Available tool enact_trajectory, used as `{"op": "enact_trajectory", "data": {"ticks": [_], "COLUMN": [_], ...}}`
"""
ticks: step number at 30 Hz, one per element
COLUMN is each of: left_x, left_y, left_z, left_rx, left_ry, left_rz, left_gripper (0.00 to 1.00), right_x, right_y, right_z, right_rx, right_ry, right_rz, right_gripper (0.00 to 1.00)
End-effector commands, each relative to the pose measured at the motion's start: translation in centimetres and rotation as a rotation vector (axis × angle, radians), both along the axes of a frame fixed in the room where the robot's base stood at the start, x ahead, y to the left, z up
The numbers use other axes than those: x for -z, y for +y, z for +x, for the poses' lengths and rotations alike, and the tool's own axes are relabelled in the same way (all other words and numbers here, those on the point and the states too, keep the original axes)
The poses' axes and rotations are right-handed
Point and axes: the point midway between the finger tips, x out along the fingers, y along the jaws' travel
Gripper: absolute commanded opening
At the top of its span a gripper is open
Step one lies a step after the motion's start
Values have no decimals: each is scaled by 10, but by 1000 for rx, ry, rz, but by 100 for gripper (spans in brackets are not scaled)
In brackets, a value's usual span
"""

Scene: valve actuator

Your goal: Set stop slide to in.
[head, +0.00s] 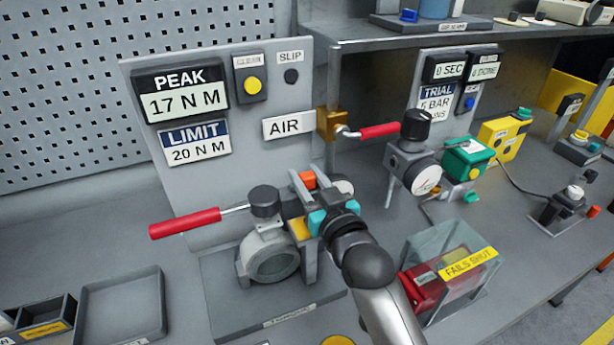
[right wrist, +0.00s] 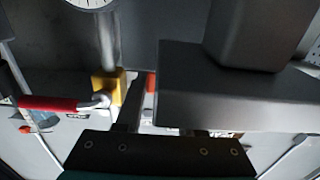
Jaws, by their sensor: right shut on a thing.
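The valve fixture (head: 273,258) stands on the bench, with a grey round body and a wrench with a red handle (head: 185,223) reaching out to the left. An orange block (head: 308,180), which looks like part of the stop slide, sits at the back of the fixture beside its bracket. My right gripper (head: 333,213), with teal pads, reaches in from the front right and is shut at the fixture. What it grips looks like the stop slide, but the pads mostly hide it. In the right wrist view a small red-orange patch (right wrist: 150,82) shows beyond the gripper. My left gripper is not in view.
A panel behind reads PEAK 17 N M (head: 187,92) and LIMIT 20 N M (head: 195,143). An air valve with a red lever (head: 380,131) and a gauge (head: 426,180) stand right of the fixture. A clear box marked FAILS SHUT (head: 468,263) is near my right arm. Empty trays (head: 122,307) lie front left.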

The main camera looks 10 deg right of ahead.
Motion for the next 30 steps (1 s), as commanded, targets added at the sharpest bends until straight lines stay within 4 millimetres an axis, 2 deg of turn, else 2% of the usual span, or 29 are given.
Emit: {"op": "enact_trajectory", "data": {"ticks": [12, 21, 29, 30], "left_x": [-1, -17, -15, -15], "left_y": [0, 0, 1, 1], "left_z": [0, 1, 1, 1], "left_rx": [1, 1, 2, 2], "left_ry": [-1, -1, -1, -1], "left_rz": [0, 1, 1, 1], "left_gripper": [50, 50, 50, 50], "right_x": [0, -1, 0, 0], "right_y": [0, 22, 23, 23], "right_z": [0, -4, -4, -4], "right_rx": [0, -1, -1, -1], "right_ry": [1, 3, 0, 0], "right_rz": [0, 3, -1, -1], "right_gripper": [0, 0, 0, 41]}}
